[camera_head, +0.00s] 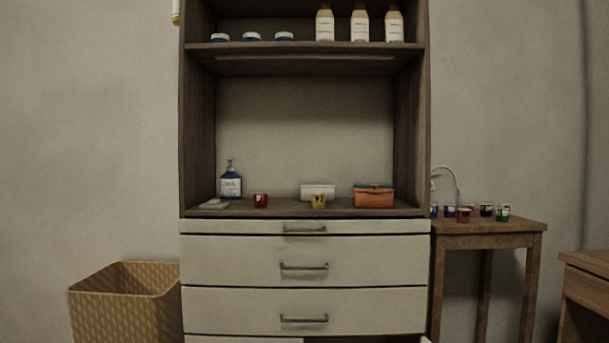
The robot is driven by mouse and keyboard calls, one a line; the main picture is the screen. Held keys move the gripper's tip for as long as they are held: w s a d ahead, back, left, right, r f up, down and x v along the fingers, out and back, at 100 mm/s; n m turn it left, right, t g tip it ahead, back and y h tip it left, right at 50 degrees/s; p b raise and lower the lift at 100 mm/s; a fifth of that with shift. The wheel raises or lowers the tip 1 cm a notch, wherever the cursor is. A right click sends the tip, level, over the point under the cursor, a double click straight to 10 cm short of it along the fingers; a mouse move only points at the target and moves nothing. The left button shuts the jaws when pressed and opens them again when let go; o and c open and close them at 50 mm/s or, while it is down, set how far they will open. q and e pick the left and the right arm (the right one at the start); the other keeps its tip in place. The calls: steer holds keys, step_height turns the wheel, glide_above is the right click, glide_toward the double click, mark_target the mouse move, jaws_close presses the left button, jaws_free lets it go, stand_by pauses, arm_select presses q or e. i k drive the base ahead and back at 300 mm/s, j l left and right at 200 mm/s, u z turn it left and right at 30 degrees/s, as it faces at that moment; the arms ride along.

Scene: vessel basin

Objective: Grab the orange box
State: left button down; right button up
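The orange box (374,197) sits on the cabinet's open middle shelf (285,212), at its right end near the side wall. It has a darker, greenish rim along its top. No gripper or arm of mine shows in the head view. Nothing covers the front of the box.
A wooden side table (490,228) with several cups stands right; a wicker basket (125,305) stands left.

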mark_target(360, 200)
steer(key=i+j, duration=0.15)
steer(key=i+j+z, duration=0.2)
steer(key=z, duration=0.15)
steer(key=i+j+z, duration=0.2)
steer(key=z, duration=0.15)
steer(key=k+j, duration=0.05)
steer(key=j, duration=0.05)
